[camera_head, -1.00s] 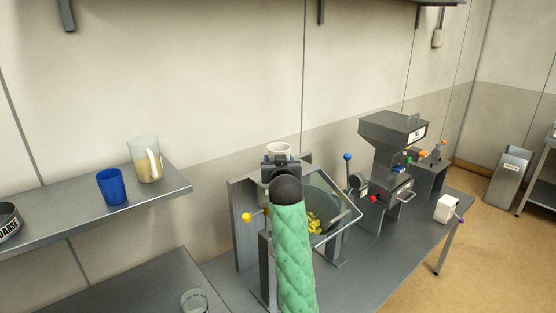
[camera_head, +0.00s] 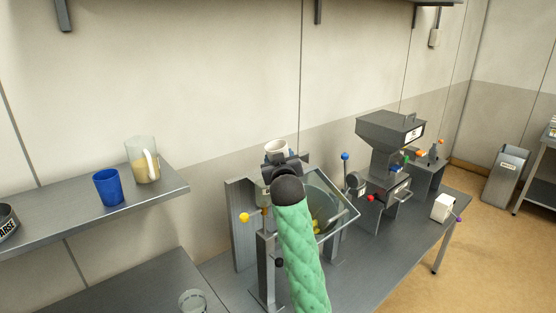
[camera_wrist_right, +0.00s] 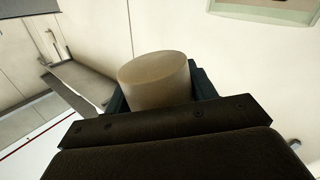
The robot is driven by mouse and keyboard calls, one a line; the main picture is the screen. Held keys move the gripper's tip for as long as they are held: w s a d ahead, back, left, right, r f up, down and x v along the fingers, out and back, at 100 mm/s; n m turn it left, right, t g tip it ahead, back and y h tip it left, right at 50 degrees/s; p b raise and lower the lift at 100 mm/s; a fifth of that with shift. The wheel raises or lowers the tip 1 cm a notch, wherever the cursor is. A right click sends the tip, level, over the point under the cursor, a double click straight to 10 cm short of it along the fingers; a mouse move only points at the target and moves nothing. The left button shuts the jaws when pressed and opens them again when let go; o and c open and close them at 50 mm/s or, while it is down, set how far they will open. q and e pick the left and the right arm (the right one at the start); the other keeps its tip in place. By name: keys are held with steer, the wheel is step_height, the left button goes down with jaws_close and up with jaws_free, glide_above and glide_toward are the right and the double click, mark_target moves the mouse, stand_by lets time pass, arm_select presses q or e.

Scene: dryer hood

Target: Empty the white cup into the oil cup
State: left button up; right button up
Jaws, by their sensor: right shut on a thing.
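The white cup (camera_head: 276,147) is held up in front of the wall, above the glass-fronted machine, and looks slightly tilted. My right gripper (camera_head: 279,160) is shut on it, at the end of my green-sleeved arm. In the right wrist view the cup (camera_wrist_right: 155,80) sits between the dark fingers, its pale beige side and end showing; its contents are hidden. No cup is marked as the oil cup. A clear glass cup (camera_head: 192,301) stands on the lower bench at the bottom left. My left gripper is not in view.
The machine's tilted glass bowl (camera_head: 335,205) holds yellow pieces, partly behind my arm. A yellow-knobbed lever (camera_head: 245,217) is at its left. A blue cup (camera_head: 108,188) and a jug (camera_head: 142,160) stand on the left shelf (camera_head: 150,196). A dark hopper machine (camera_head: 388,140) stands right.

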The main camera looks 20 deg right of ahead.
steer(key=shift+d+r+n, duration=0.25)
steer(key=shift+d+n, duration=0.2)
steer(key=shift+n, duration=0.75)
steer(key=n, duration=0.1)
steer(key=n+t, duration=0.1)
steer(key=n, duration=0.1)
steer(key=shift+d+r, duration=0.15)
steer(key=shift+d, duration=0.2)
steer(key=n, duration=0.3)
steer(key=shift+d+n+t+y, duration=0.15)
steer(key=shift+n+t+y, duration=0.15)
steer(key=shift+n+t, duration=0.1)
steer(key=shift+n, duration=1.1)
steer(key=shift+a+f+n+t+y, duration=0.2)
steer(key=shift+n+y, duration=0.15)
steer(key=shift+n, duration=0.6)
steer(key=shift+a+f+n+t+y, duration=0.15)
steer(key=shift+a+n+y, duration=0.15)
steer(key=shift+n, duration=0.6)
steer(key=shift+a+f+n+t+y, duration=0.15)
steer(key=shift+n+y, duration=0.2)
steer(key=shift+n, duration=0.6)
steer(key=shift+a+r+n, duration=0.15)
steer(key=shift+n, duration=0.35)
steer(key=shift+a+r+n, duration=0.15)
steer(key=shift+n, duration=0.35)
steer(key=shift+a+r+n+y, duration=0.15)
steer(key=shift+r+n+y, duration=0.05)
steer(key=shift+n+y, duration=0.25)
